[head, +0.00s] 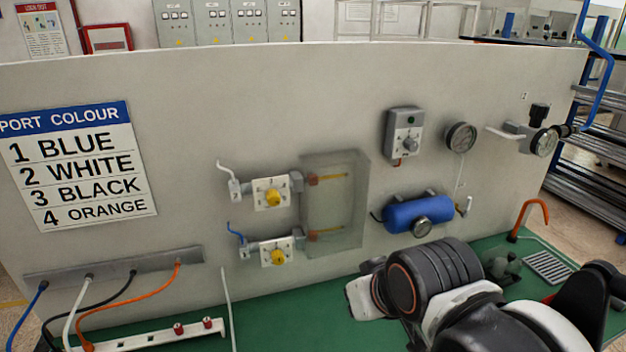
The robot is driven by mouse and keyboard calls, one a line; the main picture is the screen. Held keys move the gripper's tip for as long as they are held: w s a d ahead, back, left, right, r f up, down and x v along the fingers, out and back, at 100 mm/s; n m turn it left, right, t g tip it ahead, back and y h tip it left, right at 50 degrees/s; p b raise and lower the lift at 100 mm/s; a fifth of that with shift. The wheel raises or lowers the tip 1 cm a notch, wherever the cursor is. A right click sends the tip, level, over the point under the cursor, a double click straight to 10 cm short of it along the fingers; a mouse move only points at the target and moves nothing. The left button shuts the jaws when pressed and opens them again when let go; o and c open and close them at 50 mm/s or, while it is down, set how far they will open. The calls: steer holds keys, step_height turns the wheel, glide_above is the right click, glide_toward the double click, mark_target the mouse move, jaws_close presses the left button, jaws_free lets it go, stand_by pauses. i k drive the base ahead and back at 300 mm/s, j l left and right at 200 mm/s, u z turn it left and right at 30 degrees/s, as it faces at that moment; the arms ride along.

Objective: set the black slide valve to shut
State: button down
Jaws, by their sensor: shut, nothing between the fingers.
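I cannot make out a part that is clearly the black slide valve. A black hose (107,295) runs from the grey port strip (60,276) on the panel, under a sign that lists port 3 as black. It curves down toward the lower left, and its far end leaves the picture. A white bar (145,339) with two red knobs (178,328) lies below the strip. My arm (440,280) fills the lower right, in front of the green bench. The fingers of my gripper do not show.
Two yellow-knobbed valves (273,196) and a clear cover (348,215) stand out from the panel (240,110). A blue tank (404,215), a gauge (461,137) and an orange hook pipe (530,210) are further right. The green bench (300,305) is bare at centre left.

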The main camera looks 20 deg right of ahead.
mark_target(565, 130)
steer(key=z, duration=1.75)
